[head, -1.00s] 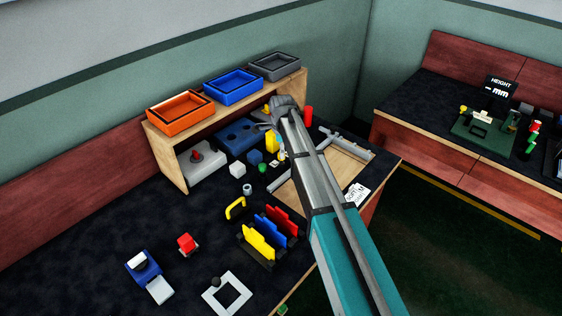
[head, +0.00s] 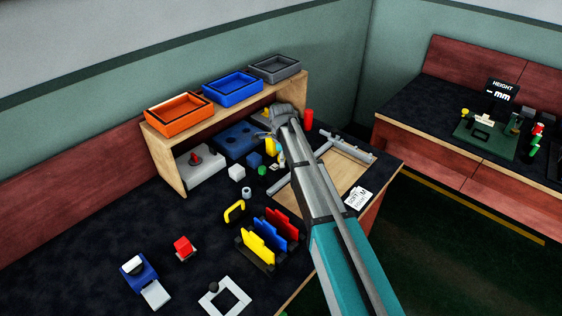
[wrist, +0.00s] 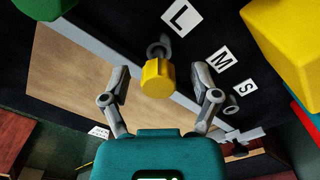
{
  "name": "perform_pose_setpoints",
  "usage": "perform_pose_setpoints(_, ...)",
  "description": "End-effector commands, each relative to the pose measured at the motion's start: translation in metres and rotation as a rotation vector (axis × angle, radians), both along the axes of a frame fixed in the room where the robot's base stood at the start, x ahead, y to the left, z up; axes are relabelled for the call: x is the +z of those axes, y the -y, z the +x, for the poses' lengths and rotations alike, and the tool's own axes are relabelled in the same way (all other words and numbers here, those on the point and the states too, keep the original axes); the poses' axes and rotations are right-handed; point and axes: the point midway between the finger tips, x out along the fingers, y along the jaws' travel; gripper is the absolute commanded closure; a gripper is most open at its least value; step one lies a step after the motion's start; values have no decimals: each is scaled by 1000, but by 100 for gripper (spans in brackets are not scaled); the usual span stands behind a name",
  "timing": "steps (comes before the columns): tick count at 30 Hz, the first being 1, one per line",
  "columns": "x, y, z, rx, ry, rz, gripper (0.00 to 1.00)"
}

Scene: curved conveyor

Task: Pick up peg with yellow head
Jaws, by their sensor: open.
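The peg's yellow head (wrist: 158,79) shows in the wrist view as a short yellow cylinder. It sits between the two fingers of my gripper (wrist: 160,88), with gaps on both sides. My gripper is open and empty. A grey ring-like part (wrist: 159,49) shows just beyond the head; I cannot tell whether it belongs to the peg. The peg's shaft is hidden.
Cards marked L (wrist: 181,17), M (wrist: 219,59) and S (wrist: 240,84) lie beside the peg. A wooden board (head: 343,172), a red cylinder (head: 308,119) and the shelf (head: 170,162) surround the arm.

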Motion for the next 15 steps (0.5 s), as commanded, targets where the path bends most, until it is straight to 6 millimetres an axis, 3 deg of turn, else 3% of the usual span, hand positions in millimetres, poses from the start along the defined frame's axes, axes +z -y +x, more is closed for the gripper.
perform_pose_setpoints(2,0,0,0,0,0,0,21)
perform_pose_setpoints(15,0,0,0,0,0,0,100)
